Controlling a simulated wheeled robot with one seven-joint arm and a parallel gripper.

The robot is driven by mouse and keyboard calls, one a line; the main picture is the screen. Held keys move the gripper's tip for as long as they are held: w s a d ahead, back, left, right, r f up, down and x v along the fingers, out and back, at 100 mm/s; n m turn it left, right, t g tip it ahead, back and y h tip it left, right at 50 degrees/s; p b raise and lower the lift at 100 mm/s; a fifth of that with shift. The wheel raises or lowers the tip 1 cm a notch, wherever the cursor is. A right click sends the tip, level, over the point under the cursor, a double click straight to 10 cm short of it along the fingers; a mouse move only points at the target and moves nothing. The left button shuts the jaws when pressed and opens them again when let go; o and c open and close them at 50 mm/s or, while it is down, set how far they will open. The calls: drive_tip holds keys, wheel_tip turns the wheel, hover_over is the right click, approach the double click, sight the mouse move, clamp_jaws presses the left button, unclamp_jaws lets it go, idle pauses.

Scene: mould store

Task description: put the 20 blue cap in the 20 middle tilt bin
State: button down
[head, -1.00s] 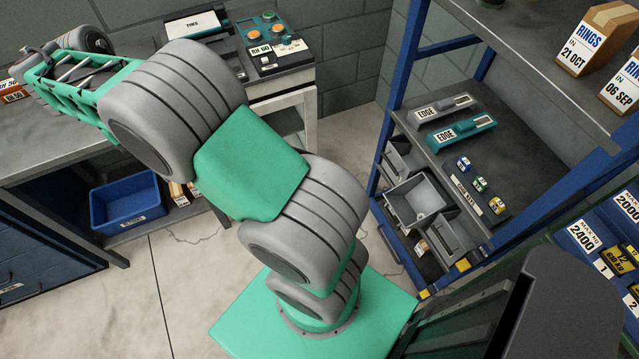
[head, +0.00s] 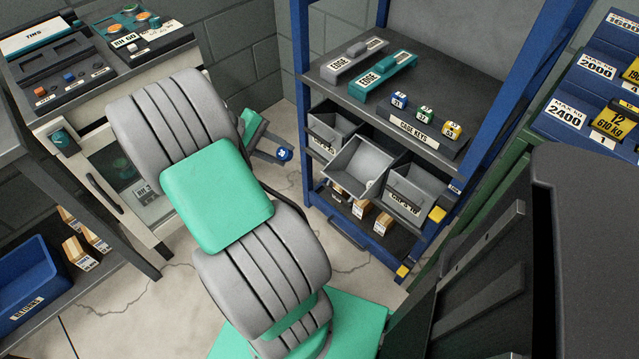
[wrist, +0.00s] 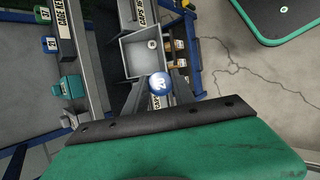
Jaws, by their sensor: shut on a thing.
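The blue cap (head: 285,154), with a white number on its face, is held at the tips of my gripper (head: 278,152). The cap also shows in the wrist view (wrist: 160,84), between the fingers. The middle tilt bin (head: 345,170) is a grey bin tipped open in the blue rack, to the right of the cap and apart from it. In the wrist view, the bin (wrist: 128,62) lies beyond the cap. A small pale round thing (wrist: 152,44) lies inside it. My arm partly hides my gripper in the head view.
Other tilt bins stand left (head: 330,130) and right (head: 410,190) of the middle one. Above them, the rack shelf holds a CAGE KEYS strip (head: 414,133) with several coloured tags and two EDGE tools. Small cartons (head: 361,208) sit below. Open floor lies before the rack.

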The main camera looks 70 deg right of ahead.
drive_tip(key=shift+m+g+h, duration=0.6)
drive_tip(key=shift+h, duration=0.1)
drive_tip(key=b+x, duration=0.3)
drive_tip(key=x, duration=0.3)
drive_tip(key=b+x, duration=0.4)
drive_tip(key=x, duration=0.3)
drive_tip(key=b+x, duration=0.4)
drive_tip(key=x, duration=0.3)
drive_tip(key=shift+w+d, duration=0.15)
drive_tip(key=shift+d, duration=0.25)
drive_tip(key=shift+d+f+b, duration=0.25)
drive_tip(key=shift+d+b, duration=0.2)
drive_tip(key=shift+b, duration=0.15)
drive_tip(key=shift+s+r+p, duration=0.15)
drive_tip(key=shift+s+p, duration=0.1)
drive_tip(key=shift+p, duration=0.15)
drive_tip(key=shift+f+b, duration=0.25)
drive_tip(key=shift+b, duration=0.45)
